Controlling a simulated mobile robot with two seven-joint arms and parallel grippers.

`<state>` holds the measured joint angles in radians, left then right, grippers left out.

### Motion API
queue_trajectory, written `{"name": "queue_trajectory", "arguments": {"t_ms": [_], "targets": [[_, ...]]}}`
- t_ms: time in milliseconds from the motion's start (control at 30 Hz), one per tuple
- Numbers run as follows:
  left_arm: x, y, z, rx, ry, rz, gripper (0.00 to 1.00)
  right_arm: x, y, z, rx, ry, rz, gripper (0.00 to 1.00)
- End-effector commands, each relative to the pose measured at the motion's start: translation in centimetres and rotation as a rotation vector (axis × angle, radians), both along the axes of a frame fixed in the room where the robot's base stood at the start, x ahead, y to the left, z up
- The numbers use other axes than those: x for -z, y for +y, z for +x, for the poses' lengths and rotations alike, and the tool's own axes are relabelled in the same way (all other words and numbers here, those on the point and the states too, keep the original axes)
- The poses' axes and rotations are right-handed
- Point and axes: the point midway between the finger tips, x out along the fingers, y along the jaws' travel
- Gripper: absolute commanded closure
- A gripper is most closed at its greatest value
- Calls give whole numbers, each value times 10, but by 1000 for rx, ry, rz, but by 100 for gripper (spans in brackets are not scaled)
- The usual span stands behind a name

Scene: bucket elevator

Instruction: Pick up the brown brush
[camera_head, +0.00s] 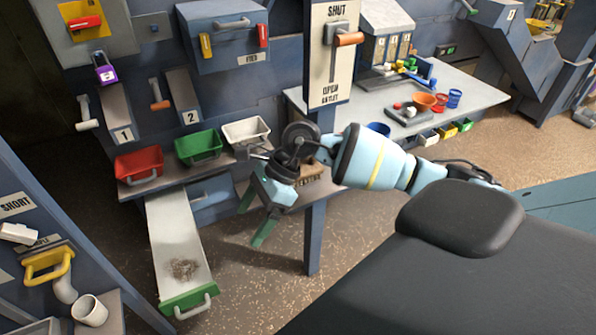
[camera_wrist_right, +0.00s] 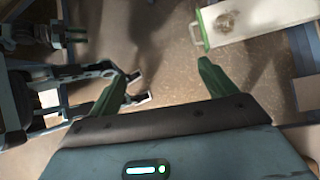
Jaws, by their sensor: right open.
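A small brown object (camera_head: 309,184), which looks like the brown brush, sits at the shelf's right end by the blue post. My right gripper and wrist hide part of it, and its exact shape is unclear. My right gripper (camera_head: 256,216) is in front and to the left of it, pointing down, with its green fingers apart and nothing between them. In the right wrist view the same gripper (camera_wrist_right: 160,88) is open and empty over the floor. I do not see the brush clearly in that view.
Red (camera_head: 139,165), green (camera_head: 199,148) and white (camera_head: 246,131) bins line the shelf. A pale chute (camera_head: 171,225) with a dark pile and green end stands below. A blue post (camera_head: 315,238) rises near my right gripper. Speckled floor below is clear.

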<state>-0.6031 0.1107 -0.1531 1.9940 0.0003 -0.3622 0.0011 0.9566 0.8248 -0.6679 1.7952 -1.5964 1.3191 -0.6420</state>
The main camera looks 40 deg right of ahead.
Motion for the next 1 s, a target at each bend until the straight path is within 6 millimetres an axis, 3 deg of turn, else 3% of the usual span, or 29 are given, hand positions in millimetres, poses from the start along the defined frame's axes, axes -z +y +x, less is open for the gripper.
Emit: {"name": "queue_trajectory", "arguments": {"t_ms": [33, 200, 300, 400, 667, 1000], "targets": [[3, 0, -2, 0, 5, 0, 67, -5, -28, 13, -20, -50, -124, 16], [7, -1, -3, 0, 9, -1, 67, -34, -114, 41, -53, -147, -485, 16], [8, -1, -3, 1, 10, -2, 67, -53, -150, 49, -47, -166, -628, 16], [9, -1, -3, 1, 11, -2, 67, -66, -172, 51, -39, -172, -711, 16], [9, -1, -3, 0, 13, -2, 67, -72, -183, 52, -34, -172, -754, 16], [11, -1, -5, 0, 17, -2, 67, -46, -184, 56, -33, -172, -751, 16]]}}
